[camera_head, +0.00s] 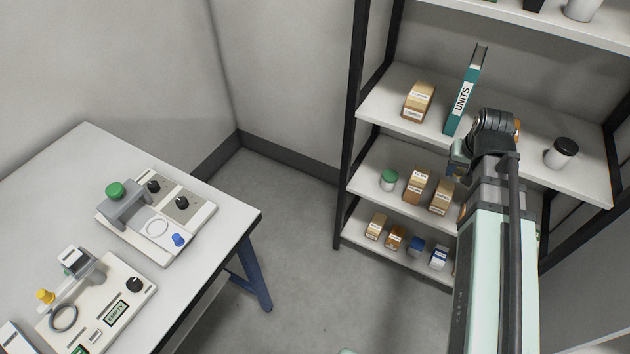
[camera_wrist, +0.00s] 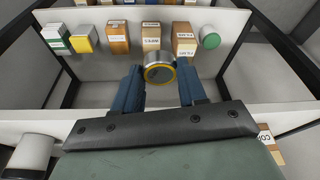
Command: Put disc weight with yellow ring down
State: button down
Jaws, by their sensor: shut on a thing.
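My gripper (camera_wrist: 160,78) shows in the wrist view with its two blue fingers either side of the disc weight with yellow ring (camera_wrist: 159,73). It is shut on this round metal weight, whose yellow-ringed face points toward the camera. Behind the weight in that view is a white shelf board (camera_wrist: 215,70) with boxes. In the head view my gripper (camera_head: 459,163) is at the shelving rack, near the front of the upper board. My wrist and arm hide much of it there, and I cannot make out the weight.
The middle shelf (camera_head: 362,185) holds a green-lidded jar (camera_head: 389,180) and labelled boxes. The board above holds a box (camera_head: 418,101), a teal UNITS binder (camera_head: 464,95) and a dark-lidded jar (camera_head: 561,153).

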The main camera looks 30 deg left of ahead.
jog(key=s+a+r+n+y, duration=0.15)
jog(key=s+a, duration=0.45)
jog(key=a, duration=0.6)
jog(key=s+a+r+n+g, duration=0.1)
jog(key=s+a+n, duration=0.3)
jog(key=a, duration=0.7)
jog(key=s+a+r+n, duration=0.1)
jog(key=s+a+n, duration=0.1)
jog(key=s+a, duration=0.75)
jog(key=s+a+r+n+g, duration=0.1)
jog(key=s+a+r+n, duration=0.15)
jog(key=s+a, duration=1.2)
jog(key=s+a+r+n+g, duration=0.1)
jog(key=s+a+r+n, duration=0.15)
jog(key=s+a, duration=1.15)
jog(key=y, duration=0.1)
send_over(156, 227)
jog(key=shift+n, duration=0.45)
jog(key=shift+s+d+f, duration=0.1)
jog(key=shift+d+f, duration=0.05)
jog(key=shift+f, duration=1.4)
jog(key=shift+w+d+f, duration=0.1)
jog(key=shift+d+f, duration=0.05)
jog(key=shift+f, duration=1.45)
jog(key=shift+s+d+f, duration=0.1)
jog(key=shift+d+f, duration=0.05)
jog(key=shift+f, duration=1.4)
jog(key=shift+f, duration=0.6)
